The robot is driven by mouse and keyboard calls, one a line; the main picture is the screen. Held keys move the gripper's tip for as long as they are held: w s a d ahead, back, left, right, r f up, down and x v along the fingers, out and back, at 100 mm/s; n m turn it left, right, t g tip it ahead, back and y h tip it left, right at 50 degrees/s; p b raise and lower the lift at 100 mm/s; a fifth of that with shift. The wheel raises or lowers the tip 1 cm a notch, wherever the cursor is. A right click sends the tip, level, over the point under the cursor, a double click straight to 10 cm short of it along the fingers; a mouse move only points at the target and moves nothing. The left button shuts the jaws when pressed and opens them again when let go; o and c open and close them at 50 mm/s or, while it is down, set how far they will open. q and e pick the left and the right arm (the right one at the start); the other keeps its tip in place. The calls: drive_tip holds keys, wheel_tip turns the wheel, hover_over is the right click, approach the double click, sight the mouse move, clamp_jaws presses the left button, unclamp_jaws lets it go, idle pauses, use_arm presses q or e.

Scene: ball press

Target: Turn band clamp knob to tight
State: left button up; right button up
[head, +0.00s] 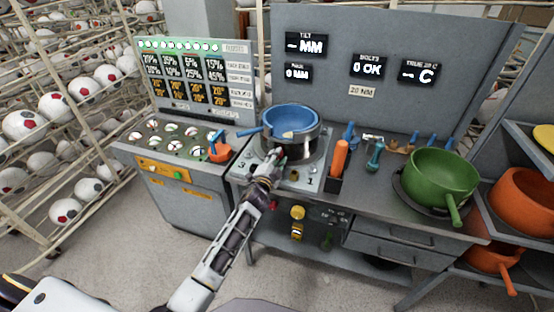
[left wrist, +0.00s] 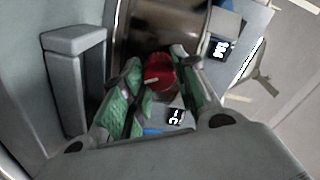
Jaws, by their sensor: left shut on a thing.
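The band clamp (head: 298,148) is a dark metal ring around the blue bowl (head: 291,122) on the press at the middle of the bench. My left gripper (head: 278,155) reaches its front side. In the left wrist view the green-padded fingers of my left gripper (left wrist: 158,65) are closed on both sides of a red round knob (left wrist: 159,78) with a pale mark on it. The knob sits against the brownish metal band (left wrist: 165,28). In the head view my fingers mostly hide the knob. My right gripper is out of view.
An orange-handled tool (head: 339,158) stands just right of the press. A green pan (head: 442,175) sits further right, its handle toward the front. A panel with balls (head: 175,135) is on the left. Wall displays (head: 306,44) show readouts. Floor before the bench is clear.

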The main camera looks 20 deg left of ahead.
use_arm(q)
drive_tip(key=m, duration=0.2)
drive_tip(key=shift+f+m, duration=0.15)
drive_tip(key=shift+m, duration=1.95)
drive_tip(key=o, duration=1)
drive_tip(key=shift+c, duration=0.2)
drive_tip(key=shift+o, duration=0.2)
